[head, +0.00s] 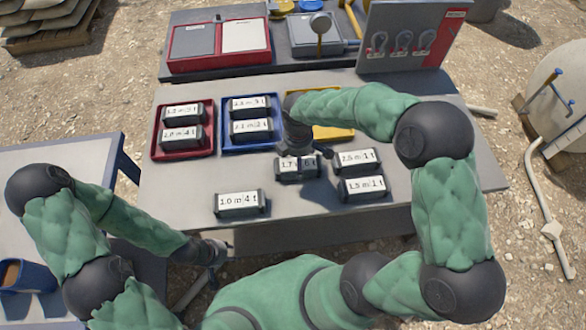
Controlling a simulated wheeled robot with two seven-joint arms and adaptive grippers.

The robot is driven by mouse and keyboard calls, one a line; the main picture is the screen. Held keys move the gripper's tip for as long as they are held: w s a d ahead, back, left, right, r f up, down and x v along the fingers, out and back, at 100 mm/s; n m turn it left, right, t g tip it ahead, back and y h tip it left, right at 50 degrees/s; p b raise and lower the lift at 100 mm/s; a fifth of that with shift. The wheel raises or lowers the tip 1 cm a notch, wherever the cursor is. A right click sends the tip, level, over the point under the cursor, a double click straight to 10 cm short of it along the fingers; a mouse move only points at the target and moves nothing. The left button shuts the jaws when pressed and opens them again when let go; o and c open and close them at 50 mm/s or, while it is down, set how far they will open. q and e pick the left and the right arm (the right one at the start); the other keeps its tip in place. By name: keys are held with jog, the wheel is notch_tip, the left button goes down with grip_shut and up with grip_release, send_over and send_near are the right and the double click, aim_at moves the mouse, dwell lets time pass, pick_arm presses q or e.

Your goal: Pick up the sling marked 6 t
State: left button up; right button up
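Several slings are packed as dark bundles with white labels on the grey table (180,195). The bundle whose partly covered label starts with 1.7 and seems to end in 6 t (290,169) lies mid-table. My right gripper (306,155) points down right at this bundle and covers part of its label; whether its fingers are open or shut on it is hidden. My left gripper (216,254) is low at the table's front edge, below the 1.0 m 4 t bundle (238,203); its fingers are too small and dark to read.
Two bundles marked 1 t lie at right (357,162) (363,188). A red tray (155,153) and a blue tray (226,145) hold bundles; a yellow tray (335,133) is partly behind my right arm. A shackle board (410,40) stands at the back. The table's left front is clear.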

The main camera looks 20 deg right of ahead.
jog(key=shift+f+b, duration=0.45)
jog(key=shift+f, duration=0.5)
jog(key=c, duration=1.3)
jog(key=shift+c, duration=0.2)
jog(key=shift+r, duration=0.25)
